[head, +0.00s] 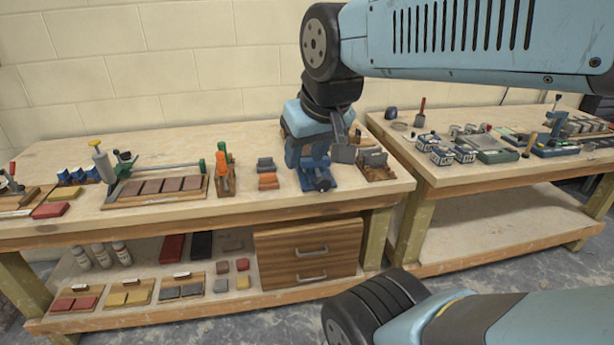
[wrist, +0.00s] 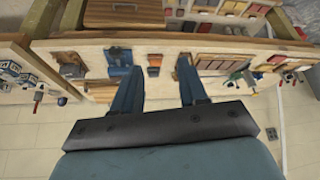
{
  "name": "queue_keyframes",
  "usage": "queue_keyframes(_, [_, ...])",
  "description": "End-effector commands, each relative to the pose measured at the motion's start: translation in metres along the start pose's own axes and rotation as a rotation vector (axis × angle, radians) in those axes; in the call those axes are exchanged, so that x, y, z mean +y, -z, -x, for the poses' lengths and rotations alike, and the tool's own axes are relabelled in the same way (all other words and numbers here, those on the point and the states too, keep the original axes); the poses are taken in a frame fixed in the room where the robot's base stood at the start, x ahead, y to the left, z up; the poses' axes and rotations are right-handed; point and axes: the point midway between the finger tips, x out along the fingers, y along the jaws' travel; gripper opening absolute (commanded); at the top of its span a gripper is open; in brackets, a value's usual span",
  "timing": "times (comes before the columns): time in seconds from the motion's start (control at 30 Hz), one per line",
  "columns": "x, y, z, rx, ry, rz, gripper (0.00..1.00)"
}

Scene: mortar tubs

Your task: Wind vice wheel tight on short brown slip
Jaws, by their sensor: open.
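A blue vice (head: 318,182) stands near the front edge of the left bench, right of its middle. It also shows in the wrist view (wrist: 118,58), close to one fingertip. My gripper (head: 307,160) hangs over the bench at the vice, and in the head view it covers the vice's upper part. In the wrist view my gripper (wrist: 157,66) has its two fingers wide apart with nothing between them. I cannot make out the vice wheel clearly, nor any brown slip in the jaws.
Left of the vice are small orange and grey blocks (head: 267,181), an orange-handled tool stand (head: 224,172) and a board of brown slips (head: 160,187). A wooden block rack (head: 376,168) stands close on the right. Drawers (head: 308,253) sit below. A second bench (head: 470,172) holds several small items.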

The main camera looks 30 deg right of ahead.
Motion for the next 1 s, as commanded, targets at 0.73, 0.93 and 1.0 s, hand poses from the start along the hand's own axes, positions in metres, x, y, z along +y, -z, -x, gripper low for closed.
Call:
queue_keyframes(0.73, [0.042, 0.089, -0.059, -0.237, -0.078, 0.484, 0.51])
queue_keyframes(0.93, [0.071, 0.119, -0.098, -0.335, -0.030, 0.690, 0.51])
queue_keyframes(1.0, [0.082, 0.129, -0.112, -0.364, -0.003, 0.761, 0.51])
